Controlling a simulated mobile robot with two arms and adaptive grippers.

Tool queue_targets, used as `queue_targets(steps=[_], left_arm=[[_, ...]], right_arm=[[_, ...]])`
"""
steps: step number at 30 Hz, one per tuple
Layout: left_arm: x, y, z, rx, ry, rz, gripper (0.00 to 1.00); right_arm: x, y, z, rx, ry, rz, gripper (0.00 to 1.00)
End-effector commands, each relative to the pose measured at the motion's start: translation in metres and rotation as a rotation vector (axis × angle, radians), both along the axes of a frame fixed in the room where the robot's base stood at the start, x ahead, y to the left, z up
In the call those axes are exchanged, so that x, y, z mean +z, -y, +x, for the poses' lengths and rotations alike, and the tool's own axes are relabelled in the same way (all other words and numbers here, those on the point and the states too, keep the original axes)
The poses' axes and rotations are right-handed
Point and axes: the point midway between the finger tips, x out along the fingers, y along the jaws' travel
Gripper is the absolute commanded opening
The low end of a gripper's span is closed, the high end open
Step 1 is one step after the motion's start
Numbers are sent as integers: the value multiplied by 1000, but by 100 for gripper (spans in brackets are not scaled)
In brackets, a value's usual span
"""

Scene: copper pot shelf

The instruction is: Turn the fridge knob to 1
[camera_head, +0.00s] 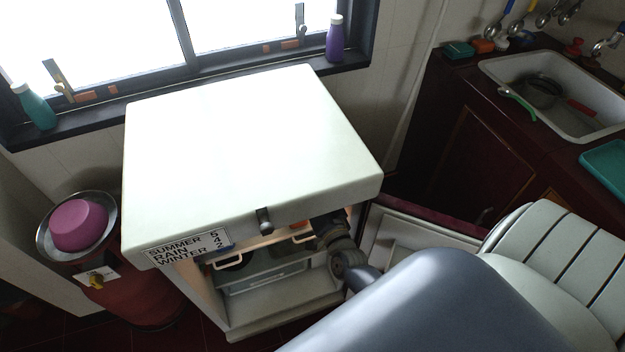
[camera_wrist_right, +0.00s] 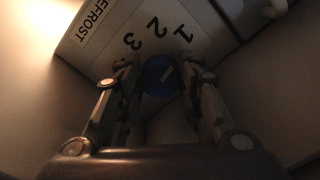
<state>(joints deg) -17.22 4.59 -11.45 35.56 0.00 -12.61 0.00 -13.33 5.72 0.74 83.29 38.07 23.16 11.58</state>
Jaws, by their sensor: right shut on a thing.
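The white fridge (camera_head: 250,150) stands open below the window, its door (camera_head: 400,240) swung to the right. A label (camera_head: 188,246) on its front reads SUMMER 5, RAIN 4, WINTER 2. My right arm reaches into the fridge's upper right, and its gripper (camera_head: 325,228) is partly hidden there. In the right wrist view, the blue knob (camera_wrist_right: 160,77) sits between the fingers of my right gripper (camera_wrist_right: 158,80), which is shut on it. The knob's pale mark slants up and right, roughly towards the 1. The dial panel (camera_wrist_right: 135,45) shows 1, 2, 3 and DEFROST. My left gripper is not in view.
The fridge roof is close above my right arm, and the open door is beside it. A drawer (camera_head: 270,287) is inside. A red gas cylinder (camera_head: 140,300) carrying a bowl (camera_head: 78,226) stands left of the fridge. The sink (camera_head: 560,90) is at the right.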

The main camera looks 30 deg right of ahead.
Motion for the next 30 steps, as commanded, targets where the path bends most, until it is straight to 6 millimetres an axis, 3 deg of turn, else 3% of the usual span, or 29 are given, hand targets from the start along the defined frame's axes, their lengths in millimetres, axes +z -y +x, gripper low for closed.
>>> queue_targets(steps=[14, 15, 18, 30], left_arm=[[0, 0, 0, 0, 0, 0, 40], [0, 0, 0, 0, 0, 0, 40], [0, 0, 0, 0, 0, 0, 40], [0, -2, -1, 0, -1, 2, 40]], right_arm=[[-1, 0, 0, 1, 2, 18, 10], [-1, 0, 0, 1, 2, 18, 36], [-1, 0, 0, 1, 2, 17, 54], [-1, -1, -5, 0, 2, 16, 54]])
